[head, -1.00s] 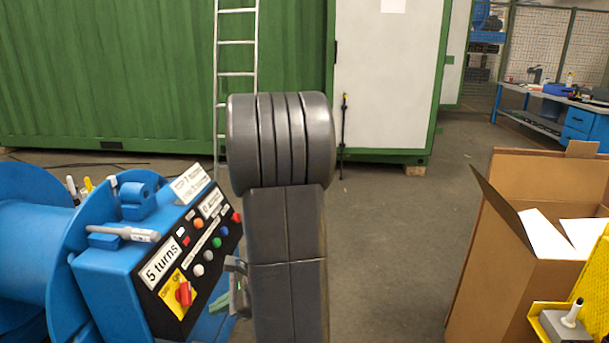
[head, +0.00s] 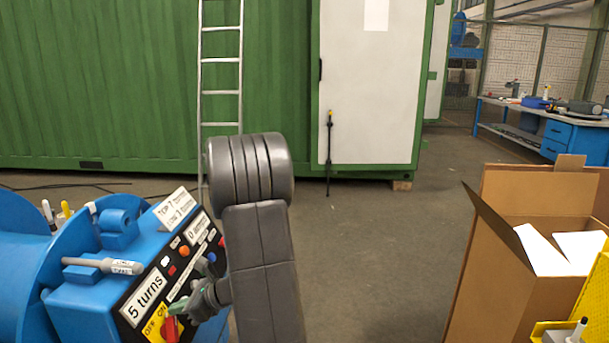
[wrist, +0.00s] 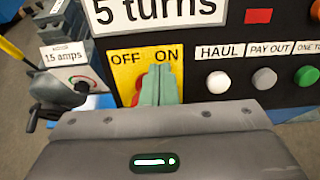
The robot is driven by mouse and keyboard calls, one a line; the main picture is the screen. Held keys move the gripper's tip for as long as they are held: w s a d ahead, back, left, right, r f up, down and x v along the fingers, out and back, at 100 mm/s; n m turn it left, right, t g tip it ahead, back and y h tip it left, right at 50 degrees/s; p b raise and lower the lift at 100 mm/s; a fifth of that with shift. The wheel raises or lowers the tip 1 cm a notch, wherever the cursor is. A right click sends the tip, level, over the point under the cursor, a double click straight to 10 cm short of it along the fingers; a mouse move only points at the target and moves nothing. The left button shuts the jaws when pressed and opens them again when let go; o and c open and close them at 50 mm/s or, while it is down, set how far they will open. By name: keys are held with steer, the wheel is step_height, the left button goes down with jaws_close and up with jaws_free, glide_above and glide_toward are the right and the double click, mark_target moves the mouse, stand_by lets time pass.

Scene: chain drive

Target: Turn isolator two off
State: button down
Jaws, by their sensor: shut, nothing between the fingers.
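A yellow plate marked OFF on the left and ON on the right (wrist: 122,71) carries a red rotary knob (wrist: 138,89), mostly hidden behind my fingers. No isolator number is readable on it. In the head view the plate (head: 154,327) and the red knob (head: 172,329) sit at the lower left of the black control panel on the blue machine. My gripper (wrist: 158,86) is shut, its green fingertips in front of the knob, towards its ON side. I cannot tell whether they touch it. In the head view my gripper (head: 180,308) is beside the knob.
A "15 amps" box with a dial (wrist: 72,88) stands to the left. A cardboard box (head: 520,275) stands at the right, with open floor between.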

steer(key=shift+a+f, duration=0.25)
steer(key=shift+a, duration=0.25)
steer(key=shift+s+d+f+b, duration=0.1)
steer(key=shift+f+b, duration=0.15)
steer(key=shift+b, duration=0.05)
steer(key=shift+s+r, duration=0.1)
steer(key=shift+s, duration=0.25)
stand_by(0.5)
steer(key=shift+s+r, duration=0.1)
steer(key=shift+s, duration=0.95)
steer(key=shift+s, duration=0.35)
